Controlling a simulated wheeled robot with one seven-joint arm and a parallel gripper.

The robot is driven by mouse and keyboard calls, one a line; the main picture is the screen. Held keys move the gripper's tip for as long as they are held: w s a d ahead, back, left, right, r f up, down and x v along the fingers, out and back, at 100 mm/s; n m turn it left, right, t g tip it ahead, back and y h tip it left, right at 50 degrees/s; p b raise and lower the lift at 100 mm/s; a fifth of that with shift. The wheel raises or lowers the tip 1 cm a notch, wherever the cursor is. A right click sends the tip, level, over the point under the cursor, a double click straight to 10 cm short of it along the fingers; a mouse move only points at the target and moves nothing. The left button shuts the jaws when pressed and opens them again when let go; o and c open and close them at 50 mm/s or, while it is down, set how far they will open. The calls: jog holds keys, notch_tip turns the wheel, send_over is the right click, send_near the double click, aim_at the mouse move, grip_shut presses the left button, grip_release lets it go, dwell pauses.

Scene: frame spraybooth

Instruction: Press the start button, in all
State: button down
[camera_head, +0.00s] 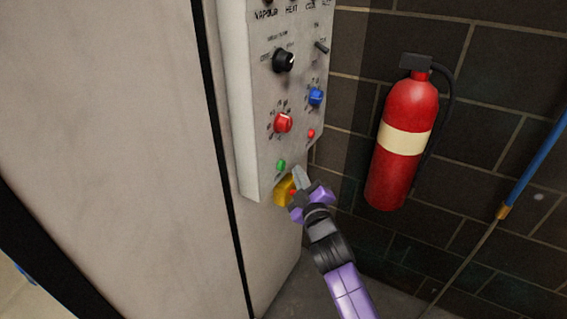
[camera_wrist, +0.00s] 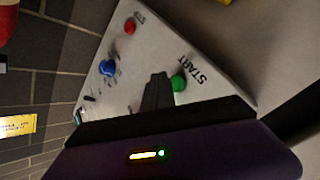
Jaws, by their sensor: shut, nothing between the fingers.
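The start button is a small green button (camera_head: 281,165) low on the grey control panel (camera_head: 262,130) in the head view. In the wrist view the green button (camera_wrist: 178,83) sits beside the word START. My gripper (camera_head: 297,172) is just to the right of the button and slightly below it in the head view. Its closed fingertips (camera_wrist: 158,78) show next to the button in the wrist view, with nothing held. I cannot tell whether they touch the panel.
The panel also carries a red knob (camera_head: 283,122), a blue knob (camera_head: 316,96), a small red button (camera_head: 311,133) and a black knob (camera_head: 284,61). A yellow part (camera_head: 284,191) sits just below the panel. A fire extinguisher (camera_head: 403,140) hangs on the dark wall at right.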

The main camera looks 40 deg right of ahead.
jog(key=shift+s+d+p, duration=0.35)
jog(key=shift+s+p, duration=0.6)
jog(key=shift+p, duration=0.35)
jog(key=shift+s+d+p, duration=0.3)
jog(key=shift+s+p, duration=0.6)
jog(key=shift+p, duration=0.4)
jog(key=s+a+r+m+y, duration=0.1)
jog(key=s+a+y, duration=0.1)
jog(key=s+a, duration=0.6)
jog(key=s+a+r+m+g+y, duration=0.1)
jog(key=s+a, duration=0.7)
jog(key=s, duration=0.9)
jog(key=s+a+r+m+g+y, duration=0.1)
jog(key=s+a+m+y, duration=0.1)
jog(key=s+a+y, duration=0.3)
jog(key=s+a, duration=0.3)
jog(key=s, duration=0.4)
jog(key=shift+s+a+r+m, duration=0.2)
jog(key=shift+s+a+m, duration=0.1)
jog(key=shift+s+a, duration=0.1)
